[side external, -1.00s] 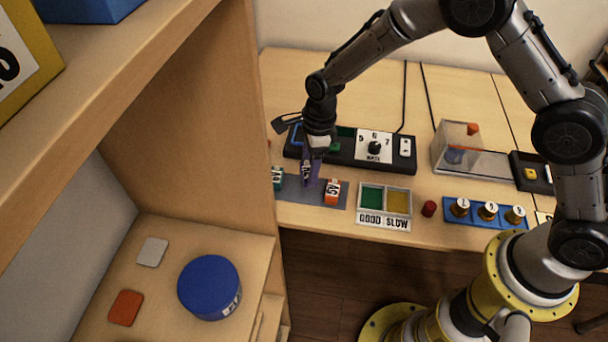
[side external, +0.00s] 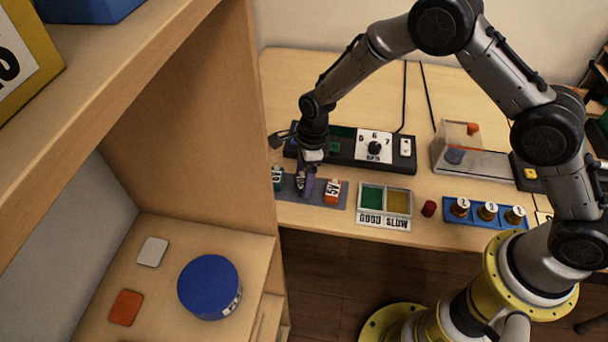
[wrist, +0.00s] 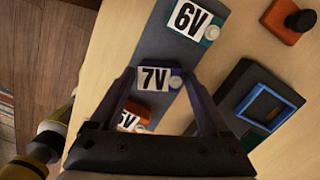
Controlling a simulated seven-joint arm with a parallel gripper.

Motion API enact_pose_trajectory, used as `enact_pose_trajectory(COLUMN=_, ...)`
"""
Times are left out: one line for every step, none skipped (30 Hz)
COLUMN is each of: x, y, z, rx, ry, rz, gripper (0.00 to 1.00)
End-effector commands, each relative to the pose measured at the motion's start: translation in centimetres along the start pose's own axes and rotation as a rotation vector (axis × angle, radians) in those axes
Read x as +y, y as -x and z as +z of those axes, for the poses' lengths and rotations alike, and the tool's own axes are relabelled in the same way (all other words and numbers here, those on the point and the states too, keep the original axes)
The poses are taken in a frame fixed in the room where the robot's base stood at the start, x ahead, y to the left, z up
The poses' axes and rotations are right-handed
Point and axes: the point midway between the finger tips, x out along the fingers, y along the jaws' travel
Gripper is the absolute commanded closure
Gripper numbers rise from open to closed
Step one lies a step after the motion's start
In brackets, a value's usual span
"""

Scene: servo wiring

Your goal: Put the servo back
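The purple servo labelled 7V (wrist: 161,78) sits between the fingertips of my gripper (wrist: 160,85) in the wrist view, with a finger against each side. In the side view my gripper (side external: 308,172) points down, and the purple servo (side external: 304,186) is at the middle of the grey strip (side external: 342,200). I cannot tell if its base touches the strip. The teal servo labelled 6V (side external: 278,177) stands to its left and the red servo labelled 5V (side external: 333,191) to its right. In the wrist view, the 5V servo (wrist: 130,120) is partly hidden by a finger.
Behind the strip is a dark tester with a dial (side external: 374,148). Right of the strip are a GOOD/SLOW tray (side external: 385,224), a small red cylinder (side external: 429,208) and a blue rack (side external: 487,213) with brass pieces. A wooden shelf (side external: 190,120) stands close on the left.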

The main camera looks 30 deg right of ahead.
Motion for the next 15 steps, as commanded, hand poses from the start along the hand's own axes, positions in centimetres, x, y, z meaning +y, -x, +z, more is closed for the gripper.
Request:
enact_pose_trajectory(x=0.0, y=0.0, z=0.0, rx=0.000, ry=0.000, rz=0.000, gripper=0.09)
enact_pose_trajectory(x=0.0, y=0.0, z=0.0, rx=0.000, ry=0.000, rz=0.000, gripper=0.03)
enact_pose_trajectory(x=0.0, y=0.0, z=0.0, rx=0.000, ry=0.000, rz=0.000, gripper=0.00)
enact_pose_trajectory(x=0.0, y=0.0, z=0.0, rx=0.000, ry=0.000, rz=0.000, gripper=0.00)
enact_pose_trajectory(x=0.0, y=0.0, z=0.0, rx=0.000, ry=0.000, rz=0.000, gripper=0.00)
enact_pose_trajectory(x=0.0, y=0.0, z=0.0, rx=0.000, ry=0.000, rz=0.000, gripper=0.00)
enact_pose_trajectory(x=0.0, y=0.0, z=0.0, rx=0.000, ry=0.000, rz=0.000, gripper=0.00)
enact_pose_trajectory(x=0.0, y=0.0, z=0.0, rx=0.000, ry=0.000, rz=0.000, gripper=0.00)
enact_pose_trajectory(x=0.0, y=0.1, z=0.0, rx=0.000, ry=0.000, rz=0.000, gripper=0.00)
enact_pose_trajectory(x=0.0, y=0.1, z=0.0, rx=0.000, ry=0.000, rz=0.000, gripper=0.00)
enact_pose_trajectory(x=0.0, y=0.2, z=0.0, rx=-0.001, ry=0.000, rz=-0.001, gripper=0.00)
enact_pose_trajectory(x=0.0, y=0.4, z=0.1, rx=-0.001, ry=0.000, rz=-0.001, gripper=0.00)
enact_pose_trajectory(x=-0.1, y=0.7, z=0.1, rx=-0.002, ry=0.000, rz=-0.002, gripper=0.00)
enact_pose_trajectory(x=-0.1, y=1.0, z=0.1, rx=-0.002, ry=-0.001, rz=-0.002, gripper=0.00)
enact_pose_trajectory(x=-0.1, y=1.5, z=0.1, rx=-0.003, ry=-0.001, rz=-0.002, gripper=0.00)
